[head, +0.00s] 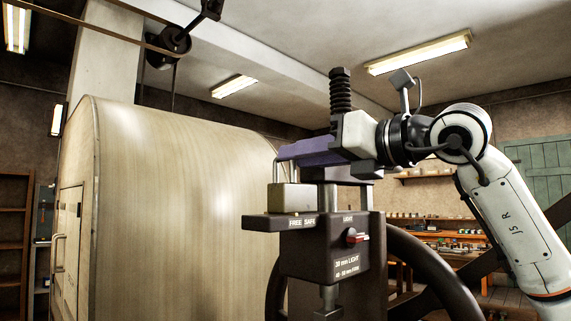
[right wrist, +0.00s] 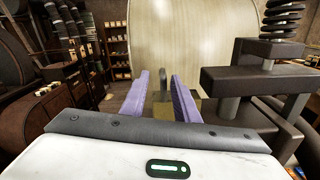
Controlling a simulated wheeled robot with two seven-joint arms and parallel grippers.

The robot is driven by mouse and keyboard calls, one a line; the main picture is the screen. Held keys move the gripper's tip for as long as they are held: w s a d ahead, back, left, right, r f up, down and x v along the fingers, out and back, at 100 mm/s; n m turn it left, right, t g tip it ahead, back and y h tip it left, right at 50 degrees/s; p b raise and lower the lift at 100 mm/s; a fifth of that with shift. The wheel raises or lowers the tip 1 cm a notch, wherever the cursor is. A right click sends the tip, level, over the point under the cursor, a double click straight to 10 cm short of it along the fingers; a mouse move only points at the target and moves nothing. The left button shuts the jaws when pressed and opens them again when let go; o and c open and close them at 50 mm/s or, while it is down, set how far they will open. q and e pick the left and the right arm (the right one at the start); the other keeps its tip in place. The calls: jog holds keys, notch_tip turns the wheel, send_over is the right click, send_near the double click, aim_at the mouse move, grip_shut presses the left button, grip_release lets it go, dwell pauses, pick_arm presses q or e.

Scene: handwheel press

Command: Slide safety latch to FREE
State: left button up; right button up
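My right gripper (head: 289,153) has purple fingers and reaches in from the right at the top of the handle. In the right wrist view (right wrist: 161,80) its fingers are apart, and the latch handle (right wrist: 163,88) stands in the gap between them, with space on both sides. My left gripper is not in view.
The press body (head: 330,250) has a red knob (head: 356,237) and a spring-like black column (head: 340,92) above. A dark handwheel (head: 425,265) curves at lower right. A large pale rounded cabinet (head: 180,200) stands at left. Shelves with small items (head: 430,225) are far behind.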

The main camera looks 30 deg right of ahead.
jog(key=v, duration=0.4)
jog(key=shift+s, duration=0.35)
jog(key=shift+d+r, duration=0.1)
